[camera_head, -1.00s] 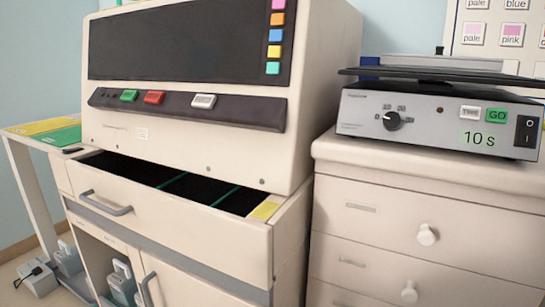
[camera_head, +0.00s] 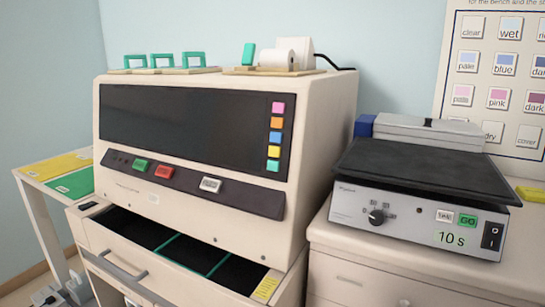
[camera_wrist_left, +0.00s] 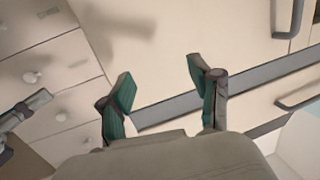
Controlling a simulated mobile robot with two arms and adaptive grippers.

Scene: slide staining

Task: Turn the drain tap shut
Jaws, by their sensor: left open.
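No drain tap shows in either view. My left gripper (camera_wrist_left: 162,97) shows in the left wrist view with its two green-padded fingers apart and nothing between them. It hangs in front of the cream cabinet fronts.
A large cream staining machine (camera_head: 200,230) with an open, divided drawer (camera_head: 170,247) stands at the middle left. A grey device with a dial and "10 s" label (camera_head: 410,222) sits on the drawer cabinet (camera_head: 400,275) at right. Yellow and green mats (camera_head: 72,184) lie on the left side table.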

